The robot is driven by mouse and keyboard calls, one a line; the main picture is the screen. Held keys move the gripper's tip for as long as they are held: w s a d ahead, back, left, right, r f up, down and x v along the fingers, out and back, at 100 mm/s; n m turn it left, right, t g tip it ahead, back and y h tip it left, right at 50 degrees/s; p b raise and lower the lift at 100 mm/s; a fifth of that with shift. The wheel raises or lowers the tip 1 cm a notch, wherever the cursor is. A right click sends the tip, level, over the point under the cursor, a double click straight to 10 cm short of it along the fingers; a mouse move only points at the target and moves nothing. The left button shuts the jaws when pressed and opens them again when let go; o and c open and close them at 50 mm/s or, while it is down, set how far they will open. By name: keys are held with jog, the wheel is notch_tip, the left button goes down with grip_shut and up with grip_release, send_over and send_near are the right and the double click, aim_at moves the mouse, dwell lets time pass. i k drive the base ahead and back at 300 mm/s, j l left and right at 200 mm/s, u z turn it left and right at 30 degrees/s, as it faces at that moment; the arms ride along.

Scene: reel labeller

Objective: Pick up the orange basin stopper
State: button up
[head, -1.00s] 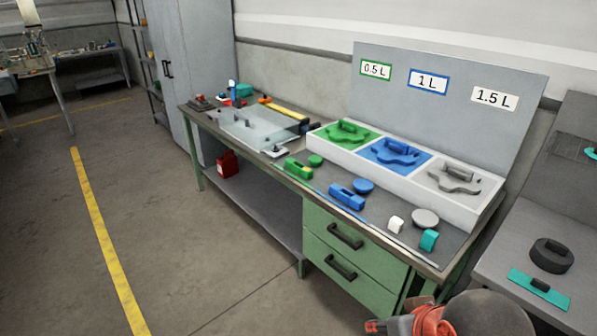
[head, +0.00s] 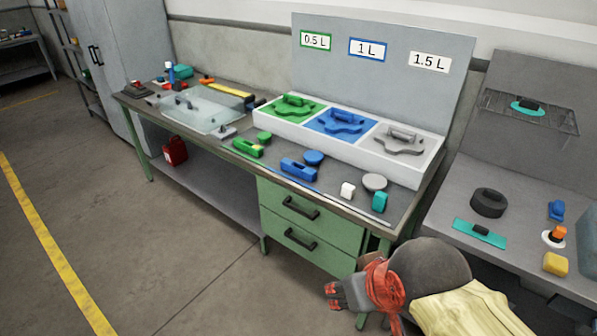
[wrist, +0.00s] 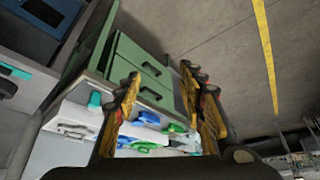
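A small piece with an orange top (head: 558,232) on a white round base stands on the grey bench at the right of the head view; it looks like the orange basin stopper. The wrist view does not show it clearly. My gripper (head: 334,294) hangs in front of the green workbench, low in the head view, well to the left of the stopper and apart from it. In the wrist view my gripper (wrist: 160,76) has its two yellow fingers spread wide, with nothing between them.
The grey bench (head: 455,200) also holds a black ring (head: 488,202), a teal float (head: 480,233), a blue piece (head: 556,209) and a yellow block (head: 555,263). A wire shelf (head: 545,117) hangs above. The green workbench (head: 318,220) stands left, with open floor before it.

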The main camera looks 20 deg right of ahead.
aim_at(557, 236)
jog(key=z, duration=2.2)
